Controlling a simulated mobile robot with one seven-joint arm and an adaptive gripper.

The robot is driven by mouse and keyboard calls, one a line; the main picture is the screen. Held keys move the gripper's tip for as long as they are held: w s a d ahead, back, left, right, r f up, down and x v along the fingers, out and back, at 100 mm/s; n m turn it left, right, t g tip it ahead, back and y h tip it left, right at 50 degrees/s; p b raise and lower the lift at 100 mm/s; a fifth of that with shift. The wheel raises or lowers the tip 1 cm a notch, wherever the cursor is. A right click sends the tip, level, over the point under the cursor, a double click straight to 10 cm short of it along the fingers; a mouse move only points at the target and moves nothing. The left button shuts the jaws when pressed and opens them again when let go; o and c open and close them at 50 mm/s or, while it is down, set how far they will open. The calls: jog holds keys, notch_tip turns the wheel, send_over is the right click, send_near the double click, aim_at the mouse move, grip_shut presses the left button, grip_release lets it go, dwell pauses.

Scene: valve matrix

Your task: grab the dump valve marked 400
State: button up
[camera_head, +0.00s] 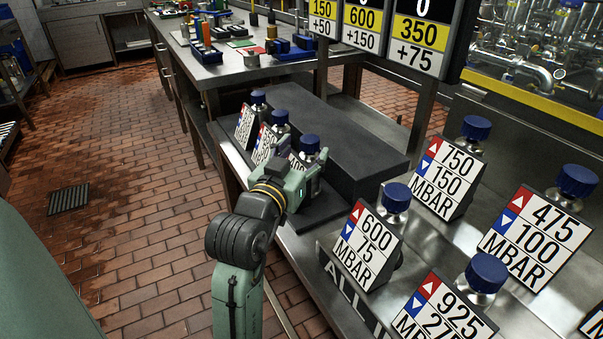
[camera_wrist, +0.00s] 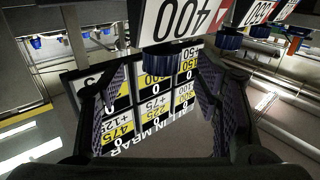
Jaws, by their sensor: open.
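The dump valve marked 400 shows at the top of the wrist view, upside down, with its white plate (camera_wrist: 182,18) and dark blue cap (camera_wrist: 162,57). In the head view its blue cap (camera_head: 309,144) is the nearest of a row of three; its plate is mostly hidden behind my gripper. My gripper (camera_wrist: 165,95) is open and empty, its fingers on either side of the picture with the cap beyond them near the upper middle. In the head view my gripper (camera_head: 303,172) is close beside this valve. I cannot tell whether it touches.
Two more dump valves (camera_head: 245,122) (camera_head: 268,138) stand behind in the row, beside a dark block (camera_head: 345,135). Larger plated valves, such as the 600/75 one (camera_head: 362,245), stand on the metal bench to the right. Signboards (camera_head: 420,35) hang above. The brick floor (camera_head: 140,230) at left is open.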

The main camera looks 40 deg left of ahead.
aim_at(306, 147)
jog(key=p+x, duration=0.1)
jog(key=x, duration=0.3)
jog(key=shift+w+a+p, duration=0.2)
jog(key=shift+w+p, duration=0.1)
jog(key=shift+w, duration=0.05)
grip_shut()
dwell(0.4)
dwell(0.4)
